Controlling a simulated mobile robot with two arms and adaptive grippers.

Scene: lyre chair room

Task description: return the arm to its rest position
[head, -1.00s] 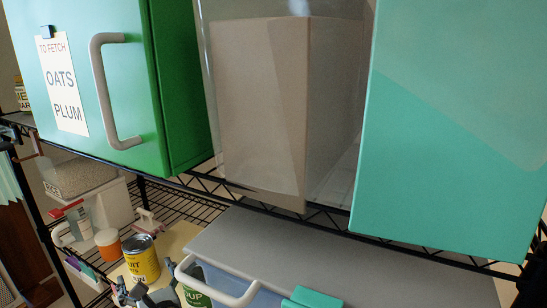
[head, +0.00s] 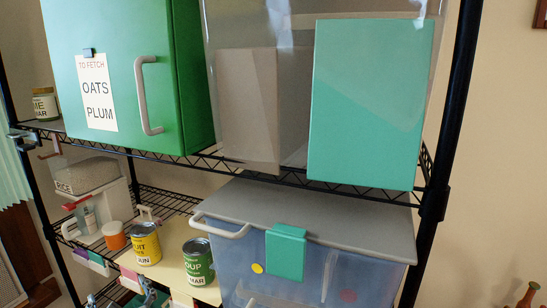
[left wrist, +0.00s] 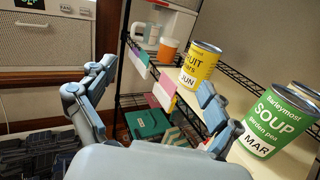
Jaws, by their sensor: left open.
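My left gripper (head: 121,294) shows only partly at the bottom edge of the head view, below the yellow fruit can. In the left wrist view my left gripper (left wrist: 157,78) is open, with nothing between its fingers. Its right finger overlaps the shelf edge and the green soup can in that picture; I cannot tell the exact gap. My right gripper is not in view.
The yellow fruit can (head: 145,243) and green soup can (head: 198,262) stand on the lower shelf. Right of them is a lidded clear tub (head: 330,262). A green cabinet (head: 180,80) and teal box (head: 365,105) sit above. A green box (left wrist: 148,123) lies lower.

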